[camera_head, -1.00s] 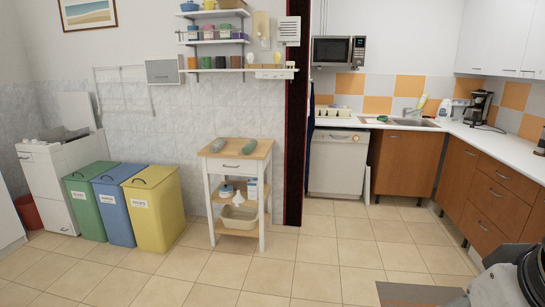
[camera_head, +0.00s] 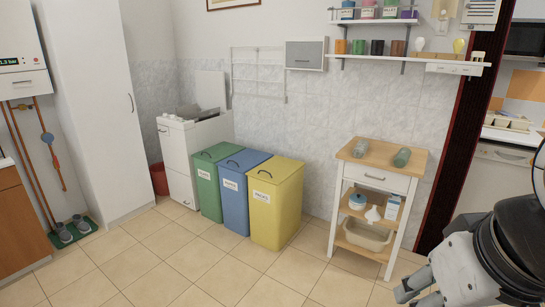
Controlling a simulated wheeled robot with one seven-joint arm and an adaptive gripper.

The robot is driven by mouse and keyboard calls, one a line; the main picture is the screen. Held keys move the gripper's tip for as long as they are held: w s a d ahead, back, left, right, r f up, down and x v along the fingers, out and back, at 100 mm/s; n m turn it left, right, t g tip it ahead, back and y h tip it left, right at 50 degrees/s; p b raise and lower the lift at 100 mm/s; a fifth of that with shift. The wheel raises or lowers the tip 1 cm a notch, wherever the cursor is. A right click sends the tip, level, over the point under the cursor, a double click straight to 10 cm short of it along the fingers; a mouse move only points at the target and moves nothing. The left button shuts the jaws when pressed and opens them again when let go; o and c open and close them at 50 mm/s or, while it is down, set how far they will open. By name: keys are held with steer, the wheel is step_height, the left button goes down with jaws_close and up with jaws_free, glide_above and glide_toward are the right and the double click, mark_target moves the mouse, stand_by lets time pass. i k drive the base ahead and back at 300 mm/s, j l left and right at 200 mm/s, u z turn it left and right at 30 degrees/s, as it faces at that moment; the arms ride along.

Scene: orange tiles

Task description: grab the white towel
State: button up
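I cannot make out a white towel for certain in the head view. A thin white rack (camera_head: 258,48) is fixed to the tiled wall, and I see no clear cloth on it. My arm shows at the lower right edge. My gripper (camera_head: 412,295) seems to be at its end, low and partly cut off by the frame. It is in front of the wooden-topped cart, and no object shows in it. Its opening is too unclear to judge.
Green (camera_head: 208,180), blue (camera_head: 238,190) and yellow (camera_head: 275,203) bins stand along the wall, beside a white top-loading machine (camera_head: 182,165). The wooden-topped cart (camera_head: 378,172) stands right of them. A tall white cabinet (camera_head: 95,110) is at left. The tiled floor (camera_head: 190,265) in front is clear.

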mark_target(359, 151)
steer(key=i+j, duration=0.1)
steer(key=i, duration=0.55)
steer(key=i+j+z, duration=0.1)
steer(key=i, duration=0.55)
steer(key=i+j+z, duration=0.1)
steer(key=i, duration=0.55)
steer(key=i+j+z, duration=0.5)
steer(key=i, duration=0.2)
steer(key=i+j+z, duration=0.45)
steer(key=i+j, duration=0.1)
steer(key=i, duration=0.15)
